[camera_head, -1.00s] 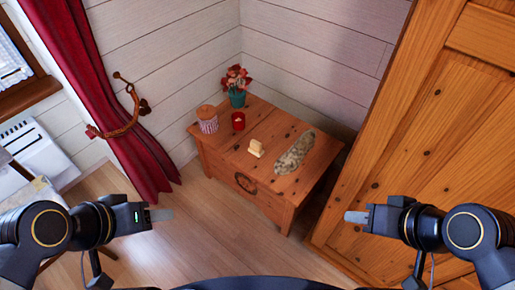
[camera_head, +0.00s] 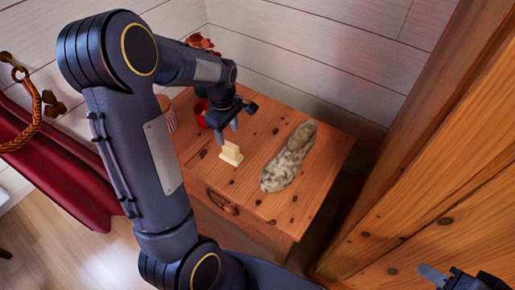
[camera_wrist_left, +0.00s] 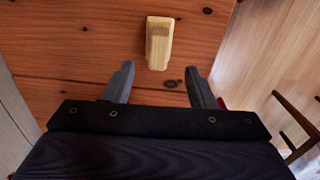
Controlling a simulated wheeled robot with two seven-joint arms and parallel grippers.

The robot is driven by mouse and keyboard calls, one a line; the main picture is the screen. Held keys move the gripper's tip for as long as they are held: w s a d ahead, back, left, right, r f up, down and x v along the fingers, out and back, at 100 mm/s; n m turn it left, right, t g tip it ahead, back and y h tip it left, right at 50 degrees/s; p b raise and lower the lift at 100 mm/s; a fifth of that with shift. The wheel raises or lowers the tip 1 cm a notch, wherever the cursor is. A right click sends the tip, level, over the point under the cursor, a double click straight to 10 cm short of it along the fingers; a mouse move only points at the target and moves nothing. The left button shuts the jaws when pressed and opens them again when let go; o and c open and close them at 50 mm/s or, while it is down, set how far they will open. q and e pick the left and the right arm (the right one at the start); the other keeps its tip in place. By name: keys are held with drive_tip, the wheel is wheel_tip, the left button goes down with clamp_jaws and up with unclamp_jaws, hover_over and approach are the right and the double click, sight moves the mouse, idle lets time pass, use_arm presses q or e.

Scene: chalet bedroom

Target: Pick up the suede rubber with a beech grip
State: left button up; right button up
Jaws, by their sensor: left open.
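The suede rubber with a beech grip (camera_head: 231,153) is a small pale wooden block standing on the wooden chest top. It also shows in the left wrist view (camera_wrist_left: 159,42), just beyond the fingertips and roughly centred between them. My left gripper (camera_head: 228,131) is open and empty, a little above and behind the rubber in the head view; its two fingers show apart in the left wrist view (camera_wrist_left: 160,82). My right gripper (camera_head: 432,274) is only partly in view at the lower right, far from the rubber.
A mottled grey, shoe-shaped item (camera_head: 288,158) lies right of the rubber. A red cup (camera_head: 200,112), a striped jar (camera_head: 168,115) and red flowers (camera_head: 203,43) stand behind, partly hidden by my left arm. A large wooden cabinet (camera_head: 440,190) bounds the right side.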

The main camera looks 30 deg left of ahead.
sight(230, 145)
use_arm(q)
drive_tip(key=shift+w+f, duration=0.35)
drive_tip(key=shift+f, duration=0.65)
drive_tip(key=f+b, duration=0.3)
drive_tip(key=f, duration=0.3)
drive_tip(key=shift+s+f, duration=0.15)
drive_tip(key=shift+s, duration=0.05)
drive_tip(key=c, duration=1.1)
drive_tip(key=shift+r, duration=0.2)
